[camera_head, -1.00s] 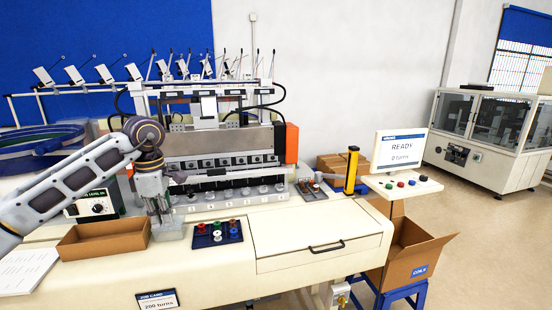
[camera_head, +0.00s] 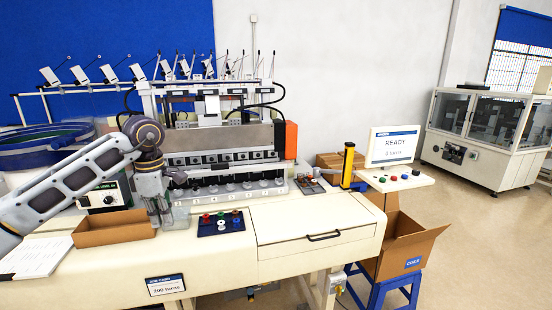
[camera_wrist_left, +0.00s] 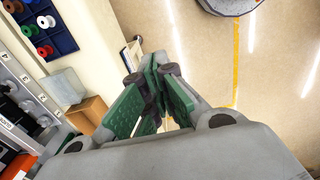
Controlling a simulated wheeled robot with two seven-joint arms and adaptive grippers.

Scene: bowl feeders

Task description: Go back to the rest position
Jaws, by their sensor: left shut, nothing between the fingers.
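My left gripper (camera_head: 166,218) hangs pointing down over the left part of the cream bench (camera_head: 210,265), close to the right end of the open brown box (camera_head: 112,231). In the left wrist view its green-padded fingers (camera_wrist_left: 158,82) are closed together with nothing held between them. The blue tray (camera_head: 222,234) with several coloured spools is just right of the gripper. It also shows at the upper left of the left wrist view (camera_wrist_left: 62,42). My right gripper is not in view.
The winding machine (camera_head: 220,142) stands behind the bench. A monitor (camera_head: 392,146) reads READY above a button panel. A yellow post (camera_head: 347,166) stands beside it. An open carton (camera_head: 402,250) sits on a blue stool. Open floor (camera_head: 470,250) lies to the right.

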